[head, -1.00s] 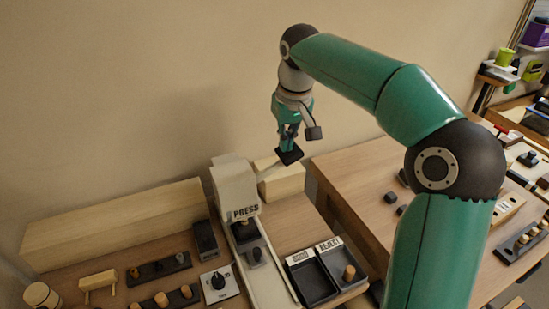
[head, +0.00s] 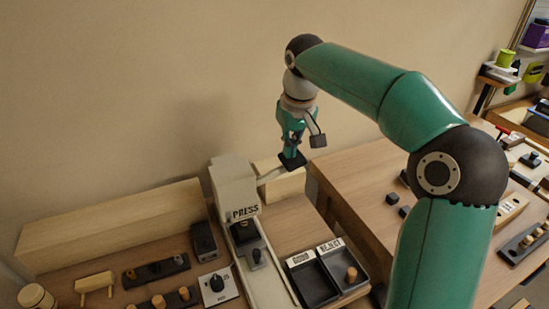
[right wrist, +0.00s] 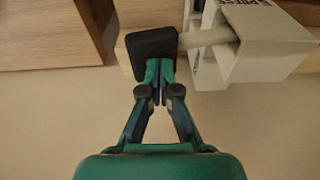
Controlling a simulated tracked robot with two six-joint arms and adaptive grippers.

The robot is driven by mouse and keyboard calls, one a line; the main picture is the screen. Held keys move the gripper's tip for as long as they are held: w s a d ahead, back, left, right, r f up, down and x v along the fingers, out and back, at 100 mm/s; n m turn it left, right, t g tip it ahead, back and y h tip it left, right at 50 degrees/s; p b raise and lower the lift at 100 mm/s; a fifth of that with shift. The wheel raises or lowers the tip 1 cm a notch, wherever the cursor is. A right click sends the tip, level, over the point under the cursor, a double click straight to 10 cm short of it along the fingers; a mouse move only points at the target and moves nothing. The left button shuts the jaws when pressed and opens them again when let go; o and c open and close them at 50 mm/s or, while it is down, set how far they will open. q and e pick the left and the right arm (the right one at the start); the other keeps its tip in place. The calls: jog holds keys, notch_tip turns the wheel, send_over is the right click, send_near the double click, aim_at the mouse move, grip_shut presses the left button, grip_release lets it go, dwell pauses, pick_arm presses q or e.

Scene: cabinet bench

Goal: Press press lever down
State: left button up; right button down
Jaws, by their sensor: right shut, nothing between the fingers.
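The press (head: 234,184) is a white housing marked PRESS at the back of the bench. Its lever is a pale bar (head: 270,176) sticking out to the right, with a black block handle (head: 292,162) at its end. The handle also shows in the right wrist view (right wrist: 152,42). My right gripper (head: 293,152) is shut and empty, its fingertips on or just above the handle; in the right wrist view the fingertips (right wrist: 160,66) meet the handle's edge. Whether they press firmly on it I cannot tell. My left gripper is out of view.
A long wooden block (head: 115,225) lies left of the press, and another wooden block (head: 285,184) sits behind the lever. Black trays (head: 313,286), one marked REJECT, stand in front to the right. A dial (head: 218,284) and peg strips sit at front left.

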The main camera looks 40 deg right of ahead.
aim_at(293, 160)
jog(key=shift+d+f+b, duration=0.2)
jog(key=shift+f+b, duration=0.15)
jog(key=shift+f, duration=0.4)
jog(key=shift+s+f, duration=0.1)
jog(key=shift+b+x, duration=0.75)
jog(key=shift+x, duration=0.25)
jog(key=shift+s+d+f, duration=0.1)
jog(key=shift+s+d, duration=0.05)
jog(key=shift+s, duration=0.1)
jog(key=shift+f+b, duration=0.5)
jog(key=shift+s, duration=0.1)
